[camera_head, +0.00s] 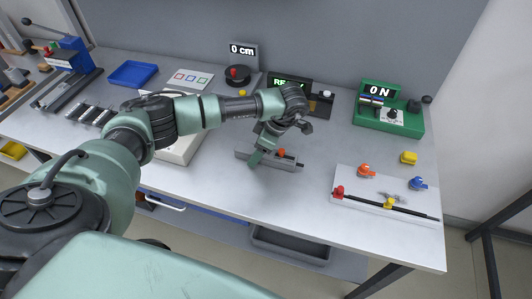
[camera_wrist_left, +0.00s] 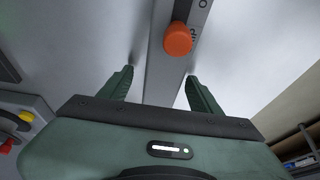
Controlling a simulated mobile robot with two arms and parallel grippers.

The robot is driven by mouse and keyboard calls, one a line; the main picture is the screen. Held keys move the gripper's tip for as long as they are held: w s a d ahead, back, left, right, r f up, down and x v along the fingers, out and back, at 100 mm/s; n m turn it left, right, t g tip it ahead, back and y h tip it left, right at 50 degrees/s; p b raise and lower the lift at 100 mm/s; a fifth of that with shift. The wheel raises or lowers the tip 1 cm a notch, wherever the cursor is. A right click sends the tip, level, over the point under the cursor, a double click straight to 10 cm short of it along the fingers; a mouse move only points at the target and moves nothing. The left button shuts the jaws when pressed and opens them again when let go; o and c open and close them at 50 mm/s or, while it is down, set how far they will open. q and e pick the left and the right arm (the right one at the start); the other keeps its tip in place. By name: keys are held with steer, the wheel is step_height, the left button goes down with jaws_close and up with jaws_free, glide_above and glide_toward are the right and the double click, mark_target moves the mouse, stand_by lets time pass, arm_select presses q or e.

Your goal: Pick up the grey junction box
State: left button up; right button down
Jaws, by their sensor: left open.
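A long, low grey box (camera_head: 291,163) with an orange knob (camera_head: 281,153) lies on the table below my left gripper (camera_head: 257,158). No other thing in view is plainly a grey junction box, and I cannot tell for certain that this is it. In the left wrist view the grey box (camera_wrist_left: 166,75) runs between the two green fingers of my left gripper (camera_wrist_left: 160,80), with its orange knob (camera_wrist_left: 178,39) beyond the fingertips. The gripper is open, and I see nothing held. My gripper and forearm hide part of the box in the head view. My right gripper is not in view.
A white panel (camera_head: 350,182) with coloured knobs lies at right. A green device (camera_head: 410,122) reading "0 N" stands behind it. A blue tray (camera_head: 132,73) lies back left. Bare table lies right of the grey box.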

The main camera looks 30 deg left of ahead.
arm_select(q)
steer(key=shift+s, duration=0.15)
jaws_close()
steer(key=shift+r, duration=0.1)
